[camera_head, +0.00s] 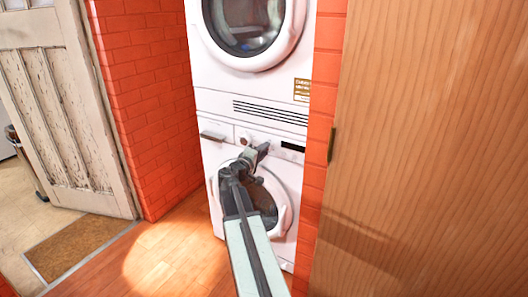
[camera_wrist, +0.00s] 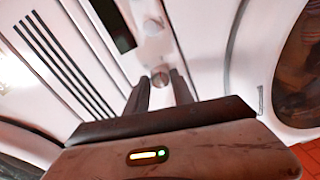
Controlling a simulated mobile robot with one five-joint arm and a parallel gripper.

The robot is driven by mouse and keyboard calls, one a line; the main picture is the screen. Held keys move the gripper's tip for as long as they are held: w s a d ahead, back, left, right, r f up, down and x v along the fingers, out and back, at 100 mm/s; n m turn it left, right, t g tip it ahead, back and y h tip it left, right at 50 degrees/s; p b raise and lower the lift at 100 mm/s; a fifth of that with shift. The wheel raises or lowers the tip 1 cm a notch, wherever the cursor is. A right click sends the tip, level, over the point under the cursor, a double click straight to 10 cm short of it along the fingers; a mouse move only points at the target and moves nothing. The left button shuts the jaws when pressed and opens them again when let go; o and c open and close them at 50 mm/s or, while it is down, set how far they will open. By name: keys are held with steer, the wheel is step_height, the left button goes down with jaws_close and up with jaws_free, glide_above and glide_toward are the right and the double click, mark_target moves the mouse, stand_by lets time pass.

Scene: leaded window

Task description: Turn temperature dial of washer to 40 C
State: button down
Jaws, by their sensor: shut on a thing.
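The white washer (camera_head: 283,173) is the lower of two stacked machines, with its round door (camera_wrist: 306,70) below the control panel. My gripper (camera_head: 259,150) reaches the panel from the front. In the wrist view, the two dark fingers of my gripper (camera_wrist: 160,87) are closed around a small round dial (camera_wrist: 159,76). A second pale knob (camera_wrist: 152,26) sits beside it, outside the fingers, close to a black display (camera_wrist: 113,24). The temperature marks and dial pointer are too small and blurred to read, so the setting cannot be told.
A second white machine with a round door (camera_head: 243,25) stands on top. A red brick wall (camera_head: 150,90) is on the left, a wooden panel (camera_head: 420,130) close on the right. The wooden floor (camera_head: 165,250) at front left is clear.

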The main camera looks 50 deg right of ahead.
steer(key=shift+s+f+m, duration=0.1)
steer(key=shift+m, duration=0.5)
steer(key=c, duration=1.1)
jaws_free()
steer(key=v, duration=0.7)
steer(key=shift+a, duration=0.45)
